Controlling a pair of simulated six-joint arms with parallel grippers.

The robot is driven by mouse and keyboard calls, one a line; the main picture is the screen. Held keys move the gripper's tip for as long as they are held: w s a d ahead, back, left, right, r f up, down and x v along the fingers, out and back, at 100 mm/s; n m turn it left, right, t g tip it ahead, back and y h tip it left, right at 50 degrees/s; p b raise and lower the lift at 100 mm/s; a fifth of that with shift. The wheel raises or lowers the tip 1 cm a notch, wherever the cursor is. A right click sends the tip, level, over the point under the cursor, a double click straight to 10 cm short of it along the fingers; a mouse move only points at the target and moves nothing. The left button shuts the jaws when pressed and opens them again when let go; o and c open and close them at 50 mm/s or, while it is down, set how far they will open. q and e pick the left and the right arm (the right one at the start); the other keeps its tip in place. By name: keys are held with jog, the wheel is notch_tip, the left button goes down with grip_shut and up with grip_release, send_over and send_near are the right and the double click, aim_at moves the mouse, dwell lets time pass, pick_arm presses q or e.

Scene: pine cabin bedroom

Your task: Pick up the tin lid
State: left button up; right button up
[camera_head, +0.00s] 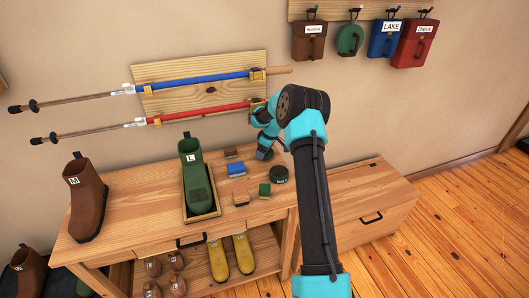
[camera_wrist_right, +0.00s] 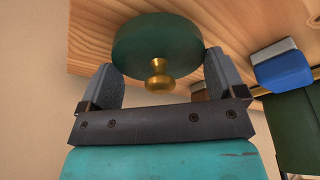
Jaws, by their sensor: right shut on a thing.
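The tin lid (camera_wrist_right: 155,42) is a dark green disc with a brass knob, seen in the right wrist view. My right gripper (camera_wrist_right: 160,62) is shut on it, one finger at each side of the rim. The knob points toward my wrist. In the head view my right gripper (camera_head: 265,153) is low over the back right of the bench, and I cannot make out the lid there. A dark round tin (camera_head: 279,175) sits on the bench just in front of it. My left gripper is not in view.
The bench (camera_head: 125,222) holds a green boot (camera_head: 195,178) in a tray, a brown boot (camera_head: 85,200) and small blue, green and brown blocks. Ski poles (camera_head: 200,83) hang on the wall behind. A lower wooden chest (camera_head: 365,185) stands at right.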

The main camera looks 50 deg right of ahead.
notch_tip(320, 180, up, 5)
jog(key=shift+r, duration=0.15)
jog(key=shift+s+a+r, duration=0.1)
jog(key=shift+s+r, duration=0.05)
jog(key=shift+r, duration=0.1)
send_near(277, 170)
jog(key=s+a+f, duration=0.2)
jog(key=a+f, duration=0.1)
jog(key=a, duration=0.1)
jog(key=shift+a+r, duration=0.15)
jog(key=w+d+r, duration=0.3)
jog(key=shift+w+d+r, duration=0.2)
jog(key=shift+w+d, duration=0.1)
jog(key=shift+d, duration=0.1)
dwell(0.3)
jog(key=shift+f, duration=0.1)
jog(key=shift+f, duration=3.15)
